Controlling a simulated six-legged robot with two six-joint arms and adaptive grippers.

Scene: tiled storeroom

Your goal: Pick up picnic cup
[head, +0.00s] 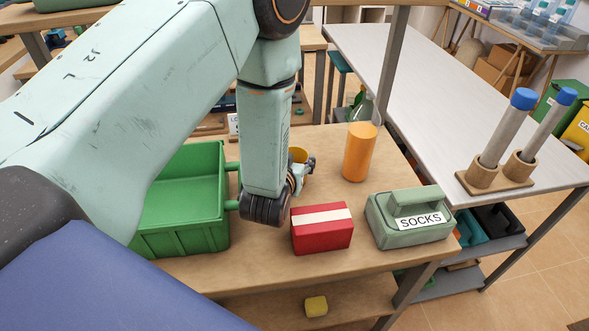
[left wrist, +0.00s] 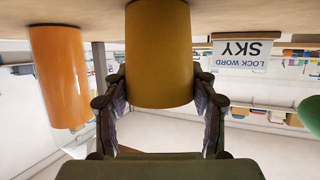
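The picnic cup appears to be the mustard-yellow cup. In the head view only a small part of the cup (head: 298,154) shows behind my left gripper (head: 303,172). In the left wrist view, which is upside down, the cup (left wrist: 159,55) stands upright on the tabletop between the two fingers of my left gripper (left wrist: 160,92). The fingers are spread, one on each side of the cup, close to its walls. I see no clear grip; whether a finger touches is hard to tell. My right gripper is not in view.
An orange cylinder (head: 361,152) stands right of the cup, with a green bottle (head: 366,104) behind. A green crate (head: 182,236) is left. A LOCK WORD SKY card (left wrist: 242,56) shows too.

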